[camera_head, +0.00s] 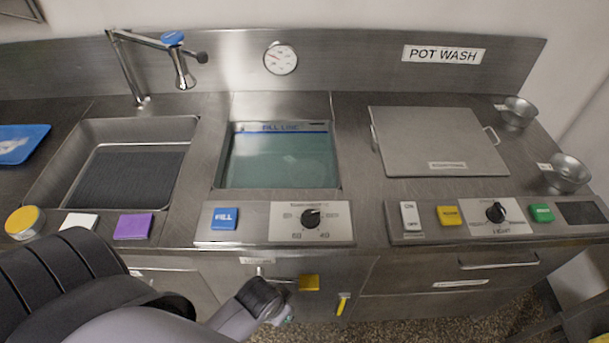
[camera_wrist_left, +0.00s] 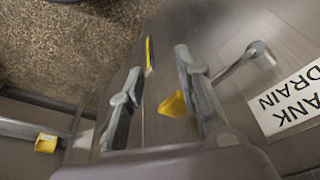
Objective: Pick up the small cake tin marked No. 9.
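No tin with a readable No. 9 shows in either view. Two small round metal vessels, the rear one (camera_head: 516,113) and the front one (camera_head: 565,173), sit at the right end of the counter with small pale tags, too small to read. My left gripper (camera_wrist_left: 158,62) is open and empty in the left wrist view, low in front of the cabinet. A yellow drain handle (camera_wrist_left: 172,105) shows between its fingers; I cannot tell whether they touch it. In the head view the left fingers are mostly hidden by my arm. My right gripper is not in view.
The steel counter holds a sink (camera_head: 120,130), a water-filled tank (camera_head: 280,158) and a lidded unit (camera_head: 438,140). Knobs and coloured buttons line the front edge. A blue tray (camera_head: 20,143) and a yellow-topped round thing (camera_head: 23,222) are at left. The speckled floor (camera_wrist_left: 70,45) is below.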

